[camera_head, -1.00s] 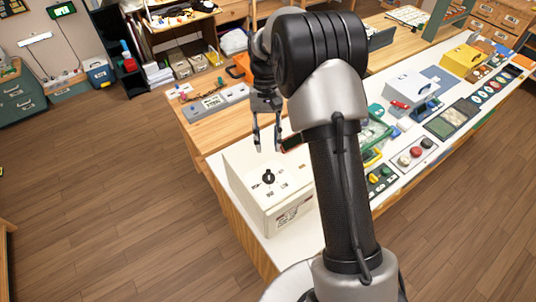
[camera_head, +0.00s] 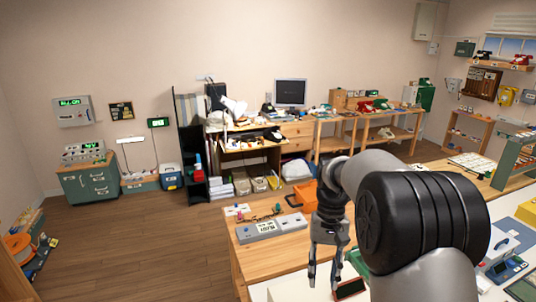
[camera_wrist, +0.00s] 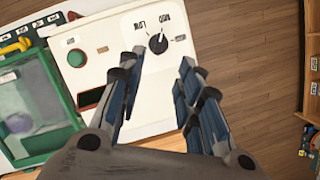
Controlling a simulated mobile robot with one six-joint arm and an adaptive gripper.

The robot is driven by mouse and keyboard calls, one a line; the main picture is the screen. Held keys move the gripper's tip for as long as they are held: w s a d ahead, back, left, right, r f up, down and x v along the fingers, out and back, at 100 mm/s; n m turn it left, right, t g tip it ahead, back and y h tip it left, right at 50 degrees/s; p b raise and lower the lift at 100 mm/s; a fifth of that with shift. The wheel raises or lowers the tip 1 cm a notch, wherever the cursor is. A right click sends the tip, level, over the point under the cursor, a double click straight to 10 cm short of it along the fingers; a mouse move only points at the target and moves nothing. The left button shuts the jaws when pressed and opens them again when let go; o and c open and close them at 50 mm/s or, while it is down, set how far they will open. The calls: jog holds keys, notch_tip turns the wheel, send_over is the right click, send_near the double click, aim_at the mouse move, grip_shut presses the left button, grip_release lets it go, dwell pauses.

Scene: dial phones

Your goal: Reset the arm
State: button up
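My gripper (camera_head: 325,272) hangs fingers down at the right of centre in the head view, in front of my raised arm. In the wrist view my gripper (camera_wrist: 158,88) has its two fingers apart with nothing between them. A white box with a black dial knob (camera_wrist: 158,43) lies beyond the fingertips. The dial has lettering around it, with "LOW" readable. In the head view only part of this white box (camera_head: 290,290) shows at the bottom edge.
A green-framed case (camera_wrist: 35,105) and a green button (camera_wrist: 76,58) show in the wrist view. Open wooden floor (camera_head: 150,245) lies to the left.

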jog(key=s+r+t+b, duration=0.3)
jog(key=s+r+b, duration=0.1)
jog(key=s, duration=0.4)
jog(key=s+f+n+t+b, duration=0.1)
jog(key=s+f+t+b, duration=0.1)
jog(key=s, duration=0.6)
jog(key=s+f+n+t+b, duration=0.1)
jog(key=s+f+t+b, duration=0.2)
jog(key=s, duration=0.6)
jog(key=shift+s+a+f+h+b, duration=0.3)
jog(key=shift+a+h+b, duration=0.15)
jog(key=shift+b, duration=0.6)
